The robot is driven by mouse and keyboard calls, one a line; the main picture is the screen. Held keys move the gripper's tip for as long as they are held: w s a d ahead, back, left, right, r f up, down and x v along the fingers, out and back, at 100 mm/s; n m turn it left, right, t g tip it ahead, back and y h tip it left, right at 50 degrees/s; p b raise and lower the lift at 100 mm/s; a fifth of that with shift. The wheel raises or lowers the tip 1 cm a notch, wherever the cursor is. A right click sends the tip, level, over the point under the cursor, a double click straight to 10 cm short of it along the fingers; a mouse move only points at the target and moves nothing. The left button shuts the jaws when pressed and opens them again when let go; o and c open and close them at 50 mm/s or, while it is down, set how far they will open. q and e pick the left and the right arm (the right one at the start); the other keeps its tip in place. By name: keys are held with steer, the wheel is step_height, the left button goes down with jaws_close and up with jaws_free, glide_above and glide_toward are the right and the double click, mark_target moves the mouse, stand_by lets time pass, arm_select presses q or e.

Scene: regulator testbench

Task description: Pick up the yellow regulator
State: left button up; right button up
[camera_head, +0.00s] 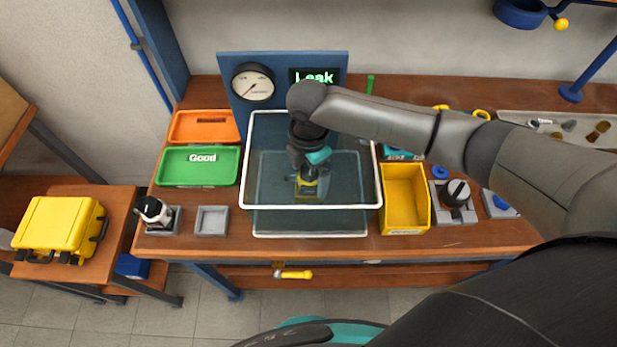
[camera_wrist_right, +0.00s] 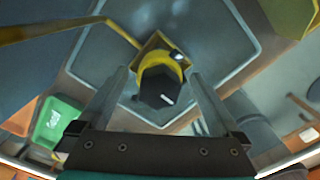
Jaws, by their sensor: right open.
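The yellow regulator (camera_head: 308,182) stands inside a clear, white-rimmed tank (camera_head: 246,160) in the middle of the bench, partly hidden under my right gripper. My right gripper (camera_head: 308,168) points down into the tank above it. In the right wrist view the regulator (camera_wrist_right: 160,82) shows a dark knob with a white mark and a yellow body on a yellowish square base. The fingers of my right gripper (camera_wrist_right: 158,85) are apart, one on each side of the knob, with gaps visible. My left gripper is not in view.
A gauge panel (camera_head: 290,62) reading "Leak" stands behind the tank. Green "Good" (camera_head: 198,166) and orange (camera_head: 204,126) trays lie left, a yellow bin (camera_head: 405,200) right. Another regulator (camera_head: 154,212) and an empty grey holder (camera_head: 211,220) sit front left; more knobbed parts (camera_head: 455,195) sit right.

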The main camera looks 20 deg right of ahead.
steer(key=shift+c, duration=0.2)
jaws_close()
stand_by(0.6)
steer(key=shift+w, duration=0.1)
